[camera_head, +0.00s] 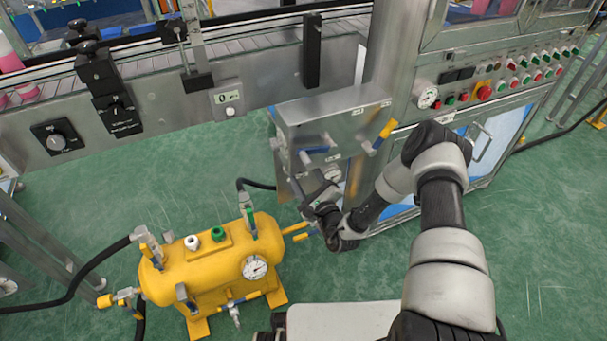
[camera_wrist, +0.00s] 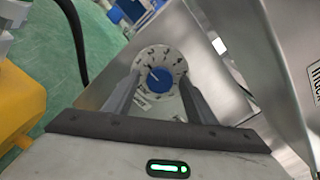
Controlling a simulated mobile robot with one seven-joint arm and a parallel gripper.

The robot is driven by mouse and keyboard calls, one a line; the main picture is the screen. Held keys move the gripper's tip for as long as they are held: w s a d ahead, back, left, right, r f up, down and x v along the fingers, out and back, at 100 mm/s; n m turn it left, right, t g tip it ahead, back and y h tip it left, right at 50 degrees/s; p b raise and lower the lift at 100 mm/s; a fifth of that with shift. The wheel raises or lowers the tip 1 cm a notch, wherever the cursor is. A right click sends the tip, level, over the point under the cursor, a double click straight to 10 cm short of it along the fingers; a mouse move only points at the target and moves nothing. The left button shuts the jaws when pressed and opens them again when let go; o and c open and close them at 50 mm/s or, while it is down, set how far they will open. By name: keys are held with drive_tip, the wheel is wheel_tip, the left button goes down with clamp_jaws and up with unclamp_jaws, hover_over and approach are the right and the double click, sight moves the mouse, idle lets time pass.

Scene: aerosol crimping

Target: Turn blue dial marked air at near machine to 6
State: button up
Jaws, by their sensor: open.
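The blue dial (camera_wrist: 159,79) shows in the wrist view, set in a pale round scale with dark marks on a grey metal panel. A white pointer line on the dial aims toward the upper left; the numbers are too small to read surely. My gripper (camera_wrist: 160,85) is open, with one finger on each side of the dial; I cannot tell whether they touch it. In the head view my gripper (camera_head: 318,205) is at the lower front of the grey metal box (camera_head: 335,125) on the near machine. The dial is not clearly visible there.
A yellow tank (camera_head: 215,262) with a gauge, valves and black hoses stands left of my arm. Blue and yellow handles (camera_head: 384,133) stick out from the box. A panel of buttons (camera_head: 500,80) is at the right.

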drive_tip(key=c, duration=1)
drive_tip(key=shift+c, duration=0.2)
drive_tip(key=shift+m, duration=0.4)
drive_tip(key=shift+f+m+p, duration=0.15)
drive_tip(key=shift+m+p, duration=1.35)
drive_tip(key=shift+m, duration=13.8)
